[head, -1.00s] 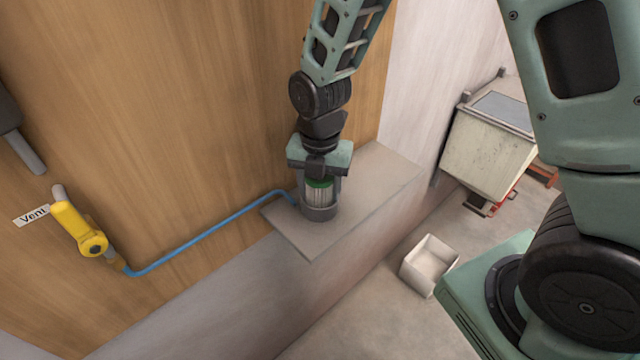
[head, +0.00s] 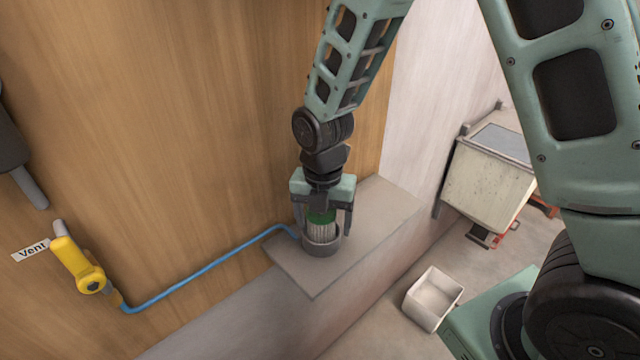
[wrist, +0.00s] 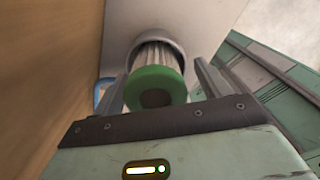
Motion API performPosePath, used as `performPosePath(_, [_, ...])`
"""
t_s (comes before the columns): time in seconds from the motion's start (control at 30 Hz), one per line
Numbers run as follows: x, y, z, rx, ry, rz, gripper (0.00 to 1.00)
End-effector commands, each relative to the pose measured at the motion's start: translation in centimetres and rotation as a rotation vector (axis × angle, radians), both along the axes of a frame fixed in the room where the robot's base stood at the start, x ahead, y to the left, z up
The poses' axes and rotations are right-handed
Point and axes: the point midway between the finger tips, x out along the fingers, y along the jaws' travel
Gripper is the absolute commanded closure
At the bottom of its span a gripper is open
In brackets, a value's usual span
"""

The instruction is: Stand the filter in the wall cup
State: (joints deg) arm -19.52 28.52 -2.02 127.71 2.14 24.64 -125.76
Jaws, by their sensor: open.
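The filter (head: 322,229) is a pale pleated cylinder with a green end cap. It stands in the round grey wall cup (head: 322,246) on the grey ledge, with its upper part above the rim. In the wrist view the green cap of the filter (wrist: 156,90) faces me, and the cup's rim (wrist: 172,40) shows around its far end. My gripper (head: 323,230) is open above the cup, with one finger on each side of the filter. Whether the fingers touch it and how deep it sits cannot be seen.
The grey ledge (head: 385,215) juts from the wooden wall. A blue hose (head: 205,272) runs from the cup to a yellow valve (head: 78,265) beside a "Vent" label (head: 30,250). A white bin (head: 432,298) and a pale hopper (head: 487,185) stand on the floor at right.

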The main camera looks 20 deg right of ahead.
Motion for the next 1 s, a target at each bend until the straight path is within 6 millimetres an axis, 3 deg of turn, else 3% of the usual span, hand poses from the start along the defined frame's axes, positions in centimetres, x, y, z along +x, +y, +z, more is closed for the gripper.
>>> performPosePath(0.3, [0.5, 0.2, 7.1, 0.007, -0.017, 0.002, 0.25])
performPosePath(0.5, [0.5, 0.3, 10.5, 0.006, -0.016, 0.002, 0.25])
performPosePath(0.77, [-0.6, 1.0, 11.9, 0.012, -0.014, -0.077, 0.25])
performPosePath(1.0, [-6.3, 4.3, 12.0, 0.040, 0.000, -0.561, 0.25])
